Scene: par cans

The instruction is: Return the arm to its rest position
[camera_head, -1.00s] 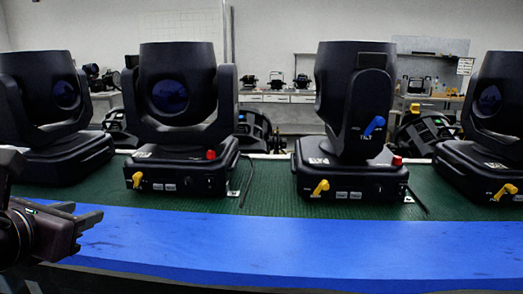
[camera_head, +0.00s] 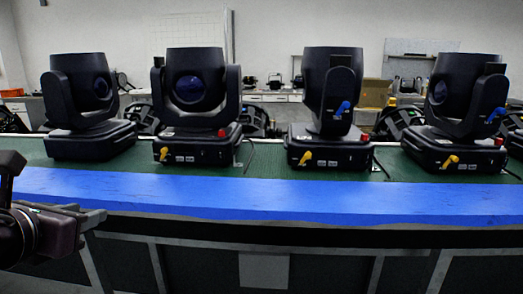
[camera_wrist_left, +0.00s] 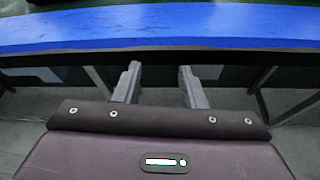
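My left gripper (camera_head: 88,216) shows at the left edge of the head view, in front of the blue table edge. In the left wrist view its two fingers (camera_wrist_left: 160,86) stand apart with nothing between them, so it is open and empty. It touches none of the lamps. My right gripper is in neither current view.
Several black moving-head lamps, among them one left of centre (camera_head: 196,90) and one right of centre (camera_head: 330,100), stand on a green surface (camera_head: 262,165). A blue strip (camera_head: 270,196) runs along the table's front, also in the left wrist view (camera_wrist_left: 240,22). Dark panels and framing show below it.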

